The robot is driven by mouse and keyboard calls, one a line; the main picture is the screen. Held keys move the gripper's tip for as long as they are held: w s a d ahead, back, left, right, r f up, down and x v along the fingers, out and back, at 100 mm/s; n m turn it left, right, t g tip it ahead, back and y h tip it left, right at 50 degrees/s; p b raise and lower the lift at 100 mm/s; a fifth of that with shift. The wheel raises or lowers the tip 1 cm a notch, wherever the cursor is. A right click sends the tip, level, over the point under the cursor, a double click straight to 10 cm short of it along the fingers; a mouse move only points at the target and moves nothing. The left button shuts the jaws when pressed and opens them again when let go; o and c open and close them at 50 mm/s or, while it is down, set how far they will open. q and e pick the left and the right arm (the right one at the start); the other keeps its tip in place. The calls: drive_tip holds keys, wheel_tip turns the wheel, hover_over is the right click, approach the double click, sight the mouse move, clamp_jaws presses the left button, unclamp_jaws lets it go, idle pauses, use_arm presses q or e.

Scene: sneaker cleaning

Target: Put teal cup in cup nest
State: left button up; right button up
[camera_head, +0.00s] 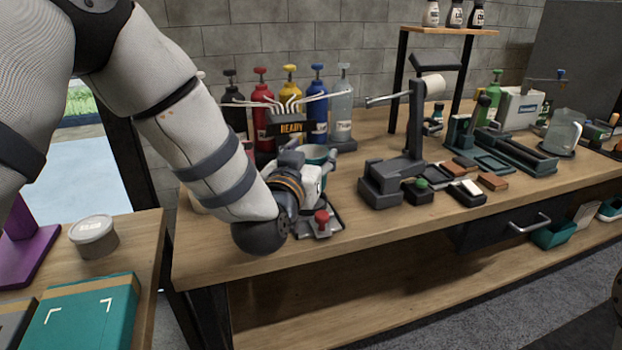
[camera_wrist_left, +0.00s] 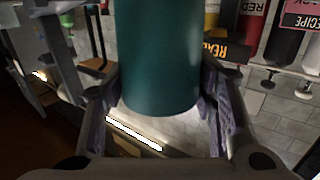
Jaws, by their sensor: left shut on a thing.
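The teal cup (camera_head: 316,152) shows only partly in the head view, behind my left wrist and in front of the READY dispenser. In the left wrist view the teal cup (camera_wrist_left: 158,50) stands between both fingers and fills the upper middle. My left gripper (camera_wrist_left: 160,88) is shut on it; in the head view the left gripper (camera_head: 312,172) is partly hidden by its own wrist. A grey metal tray (camera_head: 333,231) with a red knob lies below and in front of the gripper. I cannot make out the cup nest for certain. My right gripper is not in view.
The READY sign (camera_head: 292,128) stands under several thin spouts, with coloured pump bottles (camera_head: 262,108) behind. A dark stand (camera_head: 381,186) with a paper roll is to the right, beside small brushes and blocks. The front strip of the wooden bench (camera_head: 400,222) is clear.

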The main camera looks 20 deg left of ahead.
use_arm(q)
drive_tip(key=shift+w+a+f, duration=0.2)
drive_tip(key=shift+w+f, duration=0.15)
drive_tip(key=shift+f, duration=0.2)
drive_tip(key=shift+w+a+f, duration=0.15)
drive_tip(key=shift+w+f, duration=0.2)
drive_tip(key=shift+f, duration=0.15)
drive_tip(key=f, duration=0.2)
drive_tip(key=f+b, duration=0.1)
drive_tip(key=shift+w+a+f, duration=0.2)
drive_tip(key=shift+f, duration=0.15)
drive_tip(key=shift+r, duration=0.2)
drive_tip(key=shift+f, duration=0.2)
drive_tip(key=o, duration=0.9)
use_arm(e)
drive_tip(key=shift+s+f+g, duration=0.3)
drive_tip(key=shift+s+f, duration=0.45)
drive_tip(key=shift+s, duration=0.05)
